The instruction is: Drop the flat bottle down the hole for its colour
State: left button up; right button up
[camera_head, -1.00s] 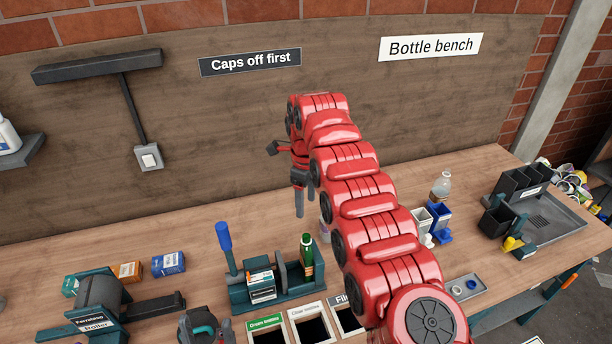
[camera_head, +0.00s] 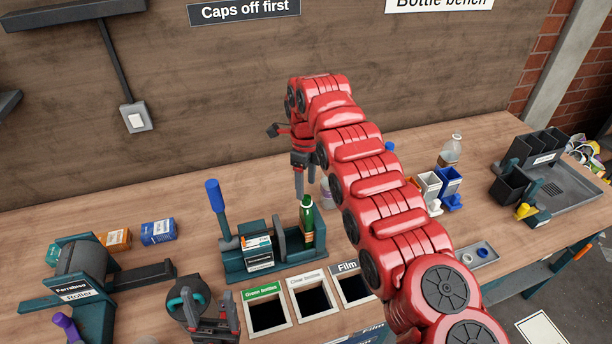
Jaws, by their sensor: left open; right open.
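A green bottle (camera_head: 307,224) stands upright in the teal press (camera_head: 236,263) with the blue lever (camera_head: 215,196); whether it is flattened I cannot tell. In front are the green bottles hole (camera_head: 268,314), the clear bottles hole (camera_head: 311,299) and the film hole (camera_head: 354,288). My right gripper (camera_head: 304,190) is open and empty, fingers down, seen just above the green bottle in the picture and apart from it. My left gripper (camera_head: 212,318) is open and empty at the bottom edge, left of the green bottles hole. My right arm hides part of the bench.
A clear bottle (camera_head: 449,150) and small white and blue bins (camera_head: 448,184) stand right of my arm. A grey tray (camera_head: 565,195) with black bins lies far right.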

aim_at(306, 198)
notch_tip(306, 198, down, 4)
jog(key=shift+f+p, duration=0.15)
jog(key=shift+p, duration=0.8)
jog(key=shift+f, duration=0.75)
jog(key=shift+c, duration=0.3)
grip_shut()
